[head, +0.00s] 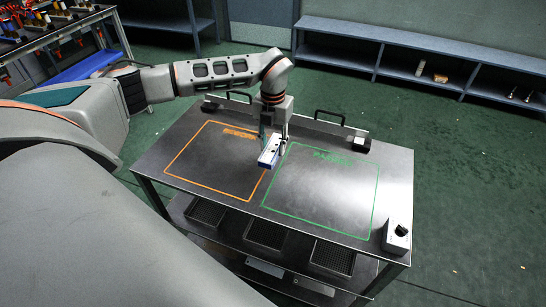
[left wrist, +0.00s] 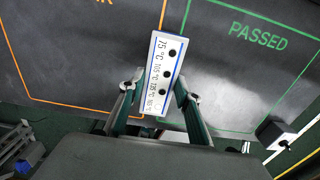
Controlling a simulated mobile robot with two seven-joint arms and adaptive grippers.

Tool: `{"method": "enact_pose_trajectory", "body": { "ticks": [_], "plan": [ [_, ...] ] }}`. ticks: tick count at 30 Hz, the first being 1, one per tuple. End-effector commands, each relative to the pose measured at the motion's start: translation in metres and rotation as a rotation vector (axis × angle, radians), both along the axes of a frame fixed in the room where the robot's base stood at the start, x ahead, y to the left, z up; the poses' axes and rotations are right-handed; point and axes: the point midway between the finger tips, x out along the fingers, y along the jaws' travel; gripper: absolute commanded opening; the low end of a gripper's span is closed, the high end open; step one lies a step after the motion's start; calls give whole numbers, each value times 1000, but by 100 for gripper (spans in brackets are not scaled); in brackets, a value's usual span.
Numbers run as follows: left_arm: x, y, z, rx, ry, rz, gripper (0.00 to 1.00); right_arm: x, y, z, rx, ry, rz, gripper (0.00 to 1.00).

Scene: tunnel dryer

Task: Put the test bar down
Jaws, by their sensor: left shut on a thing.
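The test bar (head: 268,154) is a white block with a blue edge. In the left wrist view the test bar (left wrist: 161,72) shows temperature marks from 75 °C upward and several dark dots. My left gripper (head: 275,144) points down and is shut on the bar; its fingers (left wrist: 157,95) are on either side of it. The bar is over the table (head: 170,150), around the gap between the orange rework outline (head: 203,186) and the green "PASSED" outline (head: 320,228). I cannot tell whether it touches the tabletop. My right gripper is not in view.
Both outlined areas look empty. A small grey-white block (head: 397,236) stands at the table's right front corner. A low rail with black handles (head: 330,115) runs along the back edge. Dark trays (head: 267,233) sit on the shelf below.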

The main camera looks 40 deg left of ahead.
Motion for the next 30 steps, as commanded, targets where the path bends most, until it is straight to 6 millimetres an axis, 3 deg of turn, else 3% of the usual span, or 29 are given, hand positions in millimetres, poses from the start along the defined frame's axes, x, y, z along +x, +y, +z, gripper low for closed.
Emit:
{"method": "enact_pose_trajectory", "body": {
  "ticks": [8,15,27,28,29,30],
  "plan": [
    [0,0,-20,0,1,0,6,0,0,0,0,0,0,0],
    [0,-1,-52,-1,1,-1,6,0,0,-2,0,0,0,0],
    [0,0,-57,0,-1,-1,6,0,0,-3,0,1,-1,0],
    [0,0,-57,0,-1,-1,40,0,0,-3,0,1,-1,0],
    [0,0,-57,0,-1,-1,48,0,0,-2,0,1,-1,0],
    [0,0,-57,0,-1,-1,49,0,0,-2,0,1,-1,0]
  ]
}}
